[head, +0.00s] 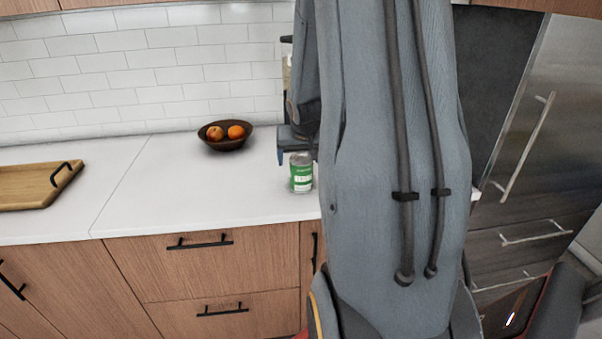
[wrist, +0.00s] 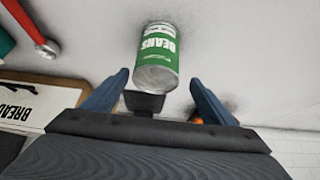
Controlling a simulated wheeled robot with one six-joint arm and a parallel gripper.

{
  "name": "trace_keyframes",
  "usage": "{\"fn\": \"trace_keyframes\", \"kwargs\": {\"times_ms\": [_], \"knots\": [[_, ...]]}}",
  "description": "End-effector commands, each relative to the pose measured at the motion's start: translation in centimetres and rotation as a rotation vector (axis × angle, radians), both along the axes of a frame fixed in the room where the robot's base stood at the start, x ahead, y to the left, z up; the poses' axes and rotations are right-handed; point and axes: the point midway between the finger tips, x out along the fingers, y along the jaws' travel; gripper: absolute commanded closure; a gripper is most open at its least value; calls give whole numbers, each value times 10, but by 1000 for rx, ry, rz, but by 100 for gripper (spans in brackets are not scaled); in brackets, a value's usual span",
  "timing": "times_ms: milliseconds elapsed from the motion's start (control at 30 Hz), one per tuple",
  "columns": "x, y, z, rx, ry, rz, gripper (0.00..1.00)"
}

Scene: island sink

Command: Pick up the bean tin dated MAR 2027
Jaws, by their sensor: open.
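A bean tin (head: 301,173) with a green and white label stands on the white counter in the head view, just left of my arm. In the wrist view the tin (wrist: 158,60) shows with BEANS upside down on its label; no date can be read. My gripper (wrist: 158,84) is open, with one blue finger toward each side of the tin's near end. Whether the fingers reach around it I cannot tell. In the head view my gripper (head: 293,146) is just above the tin, partly hidden by my arm.
A dark bowl (head: 225,145) with orange fruit stands behind and left of the tin. A wooden tray (head: 35,188) lies at far left. The wrist view shows a BREAD-marked box (wrist: 45,97) and a red-handled thing (wrist: 30,25). Counter left of the tin is clear.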

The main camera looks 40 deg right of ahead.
Motion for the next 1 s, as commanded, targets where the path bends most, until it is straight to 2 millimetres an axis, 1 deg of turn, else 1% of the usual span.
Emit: {"fn": "trace_keyframes", "kwargs": {"times_ms": [33, 200, 333, 500, 600, 733, 967, 1000], "knots": [[1, -1, -6, -2, 1, 6, 21], [9, -5, -23, -2, 3, 9, 21], [12, -9, -33, -2, 1, 8, 21], [14, -17, -58, -2, 3, 9, 21], [20, -20, -67, -3, 3, 9, 21], [24, -22, -72, -3, 2, 9, 21], [24, -22, -72, -3, 2, 9, 21], [24, -22, -72, -3, 2, 9, 28]]}}
